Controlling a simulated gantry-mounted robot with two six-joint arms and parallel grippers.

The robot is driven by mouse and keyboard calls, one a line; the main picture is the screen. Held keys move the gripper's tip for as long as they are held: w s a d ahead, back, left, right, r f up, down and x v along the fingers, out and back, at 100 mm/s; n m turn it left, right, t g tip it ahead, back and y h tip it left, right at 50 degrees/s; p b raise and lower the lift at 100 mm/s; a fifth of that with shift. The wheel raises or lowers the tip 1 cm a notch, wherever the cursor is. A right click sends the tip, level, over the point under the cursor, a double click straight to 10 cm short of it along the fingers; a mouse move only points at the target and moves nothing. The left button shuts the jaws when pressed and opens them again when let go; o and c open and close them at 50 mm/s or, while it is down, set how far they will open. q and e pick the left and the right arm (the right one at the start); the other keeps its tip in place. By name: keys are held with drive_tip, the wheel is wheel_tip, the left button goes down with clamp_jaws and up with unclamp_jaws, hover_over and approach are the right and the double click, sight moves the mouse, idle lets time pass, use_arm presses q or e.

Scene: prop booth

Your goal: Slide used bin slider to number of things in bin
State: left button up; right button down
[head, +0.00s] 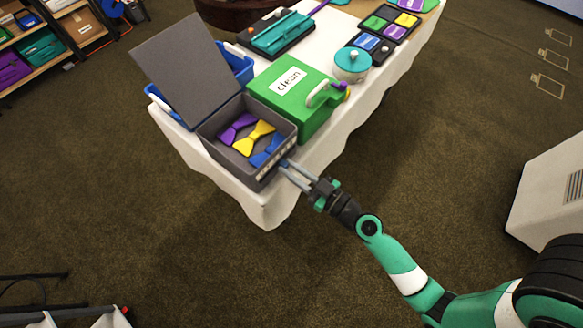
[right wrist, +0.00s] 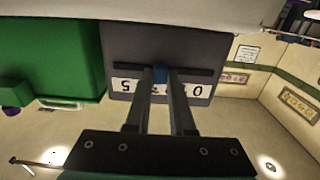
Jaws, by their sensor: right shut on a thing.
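The grey used bin (head: 225,155) stands with its lid (head: 190,65) open at the table's near end. Inside lie a purple bow tie (head: 238,127), a yellow one (head: 254,138) and a blue one (head: 266,152). In the right wrist view the bin's front (right wrist: 140,45) appears upside down, with a dark slot above a white number strip (right wrist: 125,87). A 0 and a 5 show at its ends; my fingers partly hide the digits between. My right gripper (head: 287,168) is shut on the small blue slider (right wrist: 160,74), around the middle of the slot. My left gripper is out of view.
A green box labelled "clean" (head: 290,85) stands right beside the bin. A blue crate (head: 240,68) is behind it. A teal lidded pot (head: 352,66) and dark trays are farther along the white-clothed table (head: 265,205). The floor in front is clear.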

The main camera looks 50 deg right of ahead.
drive_tip(key=shift+d+f+b, duration=0.15)
drive_tip(key=shift+d+b, duration=0.05)
drive_tip(key=shift+b, duration=0.4)
drive_tip(key=shift+r, duration=0.2)
drive_tip(key=c, duration=0.8)
unclamp_jaws()
drive_tip(key=shift+o, duration=0.2)
drive_tip(key=s+b, duration=0.4)
drive_tip(key=s, duration=0.7)
drive_tip(key=shift+s, duration=0.35)
drive_tip(key=shift+a, duration=0.1)
